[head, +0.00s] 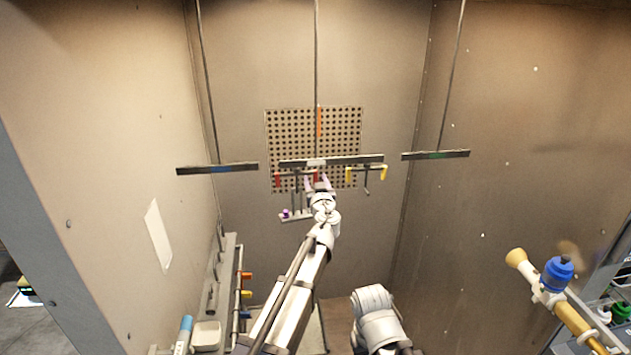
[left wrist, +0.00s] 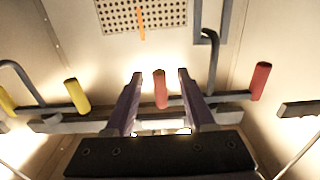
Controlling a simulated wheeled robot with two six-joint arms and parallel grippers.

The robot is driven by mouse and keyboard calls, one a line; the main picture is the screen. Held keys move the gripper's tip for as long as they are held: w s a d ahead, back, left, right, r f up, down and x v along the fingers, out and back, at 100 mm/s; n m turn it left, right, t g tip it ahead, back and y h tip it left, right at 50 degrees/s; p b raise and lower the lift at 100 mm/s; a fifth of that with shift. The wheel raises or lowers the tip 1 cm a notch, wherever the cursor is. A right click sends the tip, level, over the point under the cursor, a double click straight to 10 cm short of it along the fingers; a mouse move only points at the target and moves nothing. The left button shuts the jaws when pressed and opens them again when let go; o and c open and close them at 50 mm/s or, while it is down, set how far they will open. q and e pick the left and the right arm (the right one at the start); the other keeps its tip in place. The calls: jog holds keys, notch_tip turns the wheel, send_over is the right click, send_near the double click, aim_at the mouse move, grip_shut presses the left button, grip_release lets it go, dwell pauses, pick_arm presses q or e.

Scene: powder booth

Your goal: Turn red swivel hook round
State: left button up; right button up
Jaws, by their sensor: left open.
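The red swivel hook hangs under the middle bar, with one red grip (head: 278,179) at its left end and another at its right end. In the left wrist view one red grip (left wrist: 161,92) stands between the fingers, and the other red grip (left wrist: 260,82) is off to the right. The hook's grey bent rod (left wrist: 211,65) shows between them. My left gripper (head: 318,182) is open, its two fingers on either side of the near grip with gaps visible; it also shows in the left wrist view (left wrist: 160,78). My right gripper is not in view.
A yellow-ended hook (head: 383,173) hangs beside the red one under the middle bar (head: 345,160). Other bars hang at left (head: 217,168) and right (head: 436,155). A perforated panel (head: 340,125) is on the back wall.

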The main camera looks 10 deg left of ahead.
pick_arm(q)
jog(key=v, duration=0.9)
jog(key=s+a+f+g+b, duration=0.1)
jog(key=s+f+g+b, duration=0.3)
jog(key=f, duration=0.5)
jog(key=s+a+f+g+y+b, duration=0.1)
jog(key=s+a+f+g+b, duration=0.1)
jog(key=s+f+b, duration=0.5)
jog(key=s+a+f+g+b, duration=0.1)
jog(key=s+f+g+b, duration=0.3)
jog(key=f, duration=0.7)
jog(key=s+d+f+m+g+h+b, duration=0.2)
jog(key=s+d+f+m+g+b, duration=0.1)
jog(key=s+f, duration=0.4)
jog(key=s+d+f+m+g+h+b, duration=0.2)
jog(key=s+d+f+m+g, duration=0.2)
jog(key=s+f, duration=0.4)
jog(key=s+d, duration=0.1)
jog(key=s, duration=0.4)
jog(key=shift+s+d+f+g+h+b, duration=0.2)
jog(key=shift+s+f+g+h+b, duration=0.1)
jog(key=shift+h+b, duration=0.1)
